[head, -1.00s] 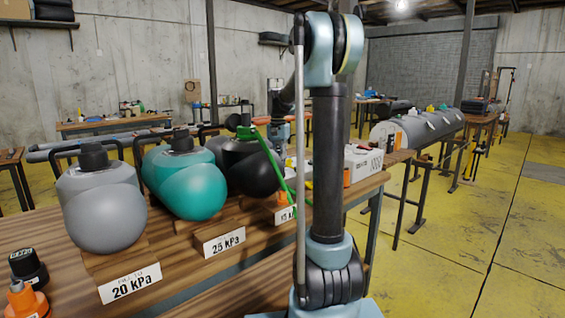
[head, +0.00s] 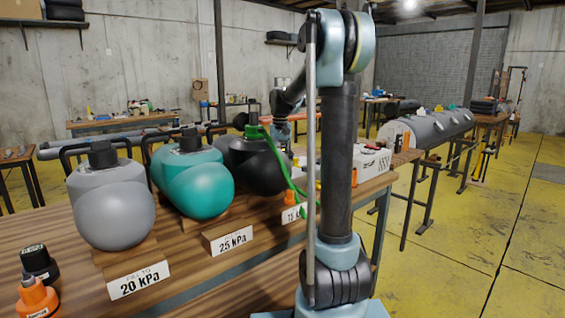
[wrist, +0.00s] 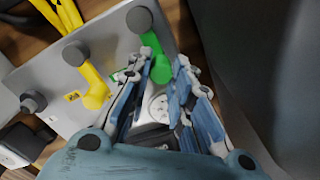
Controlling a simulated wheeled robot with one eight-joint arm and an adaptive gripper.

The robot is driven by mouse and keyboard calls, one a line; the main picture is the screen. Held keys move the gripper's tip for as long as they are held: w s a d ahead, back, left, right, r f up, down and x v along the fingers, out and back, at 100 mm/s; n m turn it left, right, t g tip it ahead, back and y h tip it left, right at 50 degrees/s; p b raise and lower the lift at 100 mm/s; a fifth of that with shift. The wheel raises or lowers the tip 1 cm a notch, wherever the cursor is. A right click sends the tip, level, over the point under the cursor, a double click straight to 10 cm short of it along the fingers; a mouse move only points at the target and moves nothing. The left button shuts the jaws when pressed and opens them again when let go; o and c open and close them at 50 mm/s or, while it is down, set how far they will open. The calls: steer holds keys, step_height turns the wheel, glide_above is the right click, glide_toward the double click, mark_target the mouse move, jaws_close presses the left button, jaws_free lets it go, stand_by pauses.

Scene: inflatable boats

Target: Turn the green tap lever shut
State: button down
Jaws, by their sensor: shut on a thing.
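The green tap lever (wrist: 158,65) shows in the wrist view, on a grey panel (wrist: 95,55), with a round grey knob (wrist: 139,19) at its upper end. The lower end of the lever lies between the two fingers of my gripper (wrist: 164,66), which are shut on it. The fingers cover part of the panel and a white round dial (wrist: 158,107) below the lever. In the head view I cannot make out the lever or the fingertips clearly.
In the head view, grey (head: 115,215), teal (head: 205,185) and black (head: 255,165) bulbs stand on the wooden bench (head: 60,235). A green hose (head: 276,160) hangs beside the black bulb.

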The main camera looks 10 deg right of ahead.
steer(key=shift+s, duration=0.15)
steer(key=c, duration=1.4)
jaws_free()
steer(key=shift+c, duration=0.2)
steer(key=shift+r, duration=0.1)
step_height(320, 180, up, 12)
